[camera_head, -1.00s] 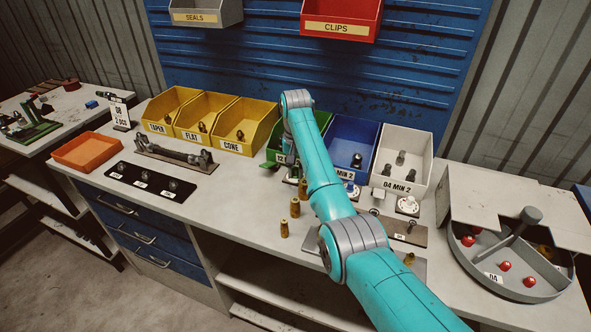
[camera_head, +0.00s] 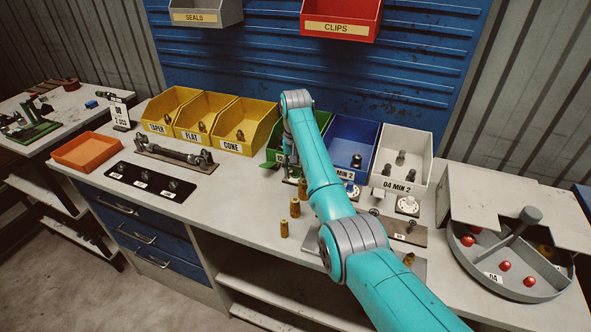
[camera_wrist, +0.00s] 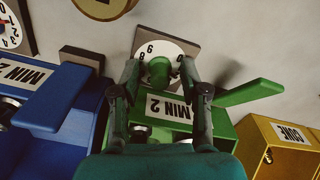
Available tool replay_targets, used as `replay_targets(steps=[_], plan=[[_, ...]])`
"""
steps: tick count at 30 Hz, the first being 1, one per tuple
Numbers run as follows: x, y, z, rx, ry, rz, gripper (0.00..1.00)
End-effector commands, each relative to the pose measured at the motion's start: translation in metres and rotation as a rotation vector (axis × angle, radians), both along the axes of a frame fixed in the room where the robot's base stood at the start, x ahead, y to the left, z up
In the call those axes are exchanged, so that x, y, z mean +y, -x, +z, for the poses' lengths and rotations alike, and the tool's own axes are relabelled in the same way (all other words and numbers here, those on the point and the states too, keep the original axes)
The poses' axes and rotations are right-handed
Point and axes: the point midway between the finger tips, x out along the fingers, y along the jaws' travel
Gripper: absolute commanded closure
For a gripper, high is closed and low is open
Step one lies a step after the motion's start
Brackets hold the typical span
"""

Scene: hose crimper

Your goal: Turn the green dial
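The green dial (camera_wrist: 158,71) shows in the wrist view as a green knob on a white numbered disc with a dark square base. It sits in front of the green bin (camera_wrist: 163,134), whose label is upside down there. My gripper (camera_wrist: 160,72) points at the dial with one finger on each side of the knob. The fingers are apart, and a narrow gap seems to show beside the knob; contact is not clear. In the head view the dial is hidden behind my arm and gripper, while part of the green bin (camera_head: 322,119) shows.
The blue bin (camera_head: 352,136) and white bin (camera_head: 411,146) stand to the right, with a white-based dial (camera_head: 407,206) before the white bin. Yellow bins (camera_head: 244,122) stand left. Brass fittings (camera_head: 284,229) stand on the bench near the arm. A round grey tray (camera_head: 505,286) is at right.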

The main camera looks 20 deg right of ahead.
Motion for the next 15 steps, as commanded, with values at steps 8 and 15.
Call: replay_targets(steps=[8, 15], plan=[[0.0, -0.001, 0.013, -0.002, 0.001, 0.0, 0.56], [0.0, -0.001, 0.051, -0.002, 0.001, 0.0, 0.56]])
